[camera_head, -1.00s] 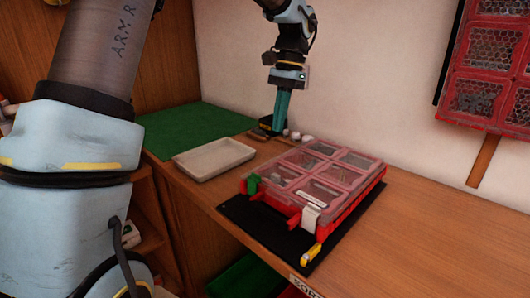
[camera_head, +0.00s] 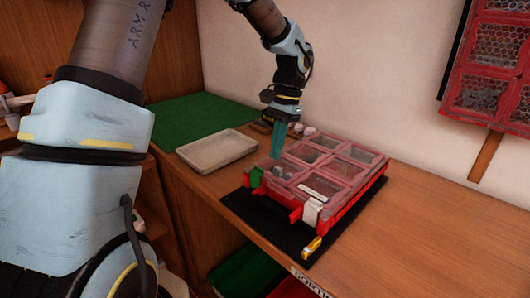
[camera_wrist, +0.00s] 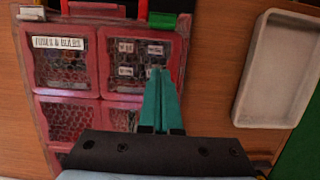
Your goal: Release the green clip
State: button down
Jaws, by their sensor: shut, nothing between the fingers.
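The green clip (camera_head: 256,177) sits on the front left corner of a red organizer case (camera_head: 345,211) with a clear, red-framed lid. In the wrist view the green clip (camera_wrist: 162,20) shows at the top edge of the case, beside a red latch part. A white clip (camera_head: 312,211) sits at the front edge's other end; it also shows in the wrist view (camera_wrist: 30,13). My gripper (camera_head: 277,156), with teal fingers, is shut and empty. It points down over the lid's left side, behind the green clip. In the wrist view the fingertips (camera_wrist: 159,72) are apart from the clip.
The case lies on a black mat (camera_head: 268,230) on the wooden bench. A beige tray (camera_head: 217,151) stands left of it, with a green mat (camera_head: 196,122) behind. A yellow marker-like item (camera_head: 312,246) lies by the front corner. The bench's right side is clear.

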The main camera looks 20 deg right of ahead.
aim_at(264, 169)
jog(key=a, duration=0.1)
jog(key=s+a+p, duration=0.1)
jog(key=a, duration=0.1)
jog(key=shift+s+f, duration=0.2)
jog(key=shift+s, duration=0.1)
jog(key=shift+s+a+f, duration=0.1)
jog(key=shift+s+a, duration=0.1)
jog(key=shift+a, duration=0.2)
jog(key=shift+a, duration=0.1)
jog(key=shift+s+a+h, duration=0.1)
jog(key=shift+h, duration=0.2)
